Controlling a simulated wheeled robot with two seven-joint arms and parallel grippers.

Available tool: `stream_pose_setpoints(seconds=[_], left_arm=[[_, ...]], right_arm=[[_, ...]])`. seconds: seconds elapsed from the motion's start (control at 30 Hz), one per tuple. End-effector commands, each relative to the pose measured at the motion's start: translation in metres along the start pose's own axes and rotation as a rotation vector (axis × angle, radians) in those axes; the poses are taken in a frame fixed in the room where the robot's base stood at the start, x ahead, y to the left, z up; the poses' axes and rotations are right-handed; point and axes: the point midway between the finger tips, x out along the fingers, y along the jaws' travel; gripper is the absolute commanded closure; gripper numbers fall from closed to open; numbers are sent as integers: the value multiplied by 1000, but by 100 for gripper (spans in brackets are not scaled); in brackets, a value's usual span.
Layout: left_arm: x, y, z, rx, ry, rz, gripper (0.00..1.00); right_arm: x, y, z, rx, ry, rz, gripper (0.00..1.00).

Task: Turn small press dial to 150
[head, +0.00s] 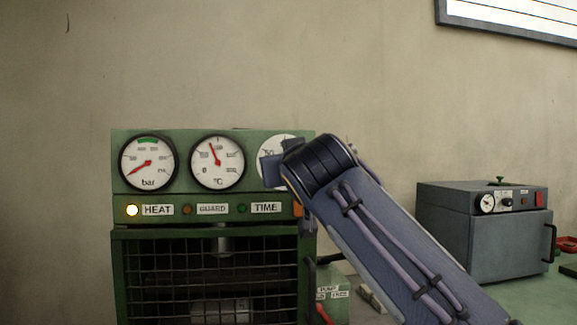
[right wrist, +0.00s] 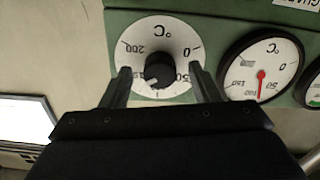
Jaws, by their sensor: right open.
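The press dial is a white disc (right wrist: 160,32) marked °C, with a black knob (right wrist: 160,70) at its centre. It appears upside down in the right wrist view, with 0, 50 and 200 readable. A small pale mark shows at the knob's lower edge in that view; its exact setting is unclear. My right gripper (right wrist: 160,73) is open, its fingers apart on either side of the knob, with no clear contact. In the head view the dial (head: 274,148) sits at the green press's upper right, partly covered by my right gripper and arm. My left gripper is not in view.
The green press (head: 120,215) has a bar gauge (head: 148,162), a °C gauge (head: 217,162), labelled lamps below them and a wire guard (head: 210,280). A grey oven (head: 490,235) stands at right. The bare wall is behind.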

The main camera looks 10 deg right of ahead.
Motion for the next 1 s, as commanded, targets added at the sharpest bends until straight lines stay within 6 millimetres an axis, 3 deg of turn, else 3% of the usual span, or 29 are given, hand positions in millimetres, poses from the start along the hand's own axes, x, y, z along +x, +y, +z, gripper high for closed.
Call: stream_pose_setpoints(seconds=[0.5, 1.0], left_arm=[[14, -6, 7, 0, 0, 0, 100], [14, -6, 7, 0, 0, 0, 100]], right_arm=[[-72, 0, 1, 1, 0, -2, 44], [-76, 0, 1, 0, -2, 0, 44]])
